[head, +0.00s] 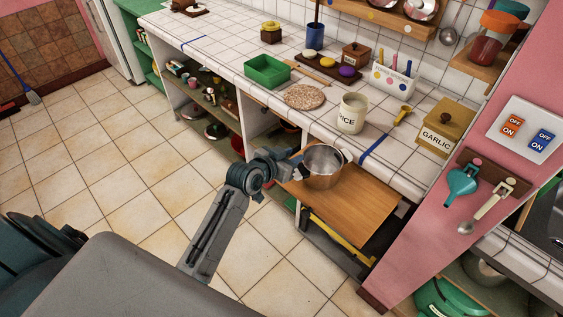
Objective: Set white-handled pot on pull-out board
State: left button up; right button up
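The steel pot (324,170) is upright at the back left part of the wooden pull-out board (362,208). It appears to rest on the board, though I cannot tell for sure that its base touches. My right gripper is not in view.
The tiled counter (230,45) runs behind the board, with a rice jar (351,113), a garlic box (444,127) and a round trivet (304,96) on it. A pink wall (430,220) stands right of the board. The board's front right part is clear.

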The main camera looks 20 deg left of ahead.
pick_arm(q)
jog(key=v, duration=0.5)
jog(key=s+a+f+n+g+y, duration=0.15)
jog(key=s+f, duration=0.25)
jog(key=f, duration=0.8)
jog(key=s+a+f+g+y, duration=0.15)
jog(key=s+f, duration=0.25)
jog(key=f, duration=0.8)
jog(key=s+a+f+n+g+y, duration=0.15)
jog(key=s+f, duration=0.25)
jog(key=f, duration=0.8)
jog(key=s+f+g, duration=0.2)
jog(key=s+f, duration=0.5)
jog(key=s, duration=0.5)
jog(key=s+a+f+g, duration=0.1)
jog(key=s+f+g, duration=0.2)
jog(key=s+f, duration=0.4)
jog(key=s+a+f+g, duration=0.1)
jog(key=s+f, duration=0.7)
jog(key=s, duration=0.9)
jog(key=shift+s+g+b, duration=0.15)
jog(key=shift+g+b, duration=0.2)
jog(key=shift+g, duration=0.3)
